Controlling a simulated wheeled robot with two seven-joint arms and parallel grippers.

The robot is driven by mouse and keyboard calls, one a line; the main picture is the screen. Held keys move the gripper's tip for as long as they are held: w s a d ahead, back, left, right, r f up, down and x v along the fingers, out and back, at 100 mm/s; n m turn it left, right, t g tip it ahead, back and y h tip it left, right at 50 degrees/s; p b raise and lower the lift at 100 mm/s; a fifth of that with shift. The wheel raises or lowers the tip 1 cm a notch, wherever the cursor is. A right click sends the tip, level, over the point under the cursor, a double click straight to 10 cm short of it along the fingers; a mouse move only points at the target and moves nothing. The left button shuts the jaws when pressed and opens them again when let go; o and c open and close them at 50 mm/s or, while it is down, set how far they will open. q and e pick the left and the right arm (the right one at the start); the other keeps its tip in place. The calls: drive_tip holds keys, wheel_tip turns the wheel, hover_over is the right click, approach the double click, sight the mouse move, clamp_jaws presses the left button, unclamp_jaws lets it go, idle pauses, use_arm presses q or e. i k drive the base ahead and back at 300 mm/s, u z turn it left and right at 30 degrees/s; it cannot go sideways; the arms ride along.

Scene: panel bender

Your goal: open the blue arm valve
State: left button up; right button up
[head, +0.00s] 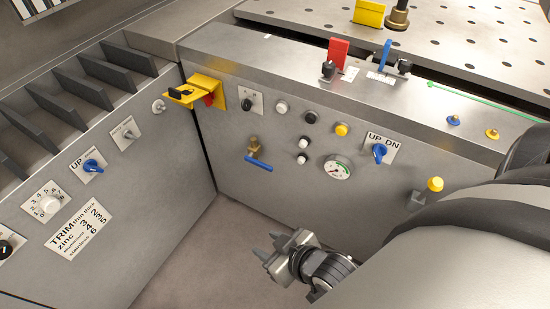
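The blue arm valve has a small brass body (255,146) on the front panel. Its straight blue arm (259,164) sits below the body and slopes slightly down to the right. My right gripper (266,245) is below the valve, in front of the lower panel and apart from it. Its two dark fingertips stand apart with nothing visible between them, and they point up and left. My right arm covers the lower right of the view. My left gripper does not show.
A yellow bracket with a padlock (206,92) sticks out left of the valve. A pressure gauge (338,168), buttons and a blue UP/DN knob (379,152) are to its right. A red lever (337,52) and a blue lever (385,55) stand on the ledge above.

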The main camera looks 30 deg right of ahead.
sight(249, 158)
drive_tip(key=z, duration=1.3)
drive_tip(key=i, duration=0.35)
drive_tip(key=u, duration=1.45)
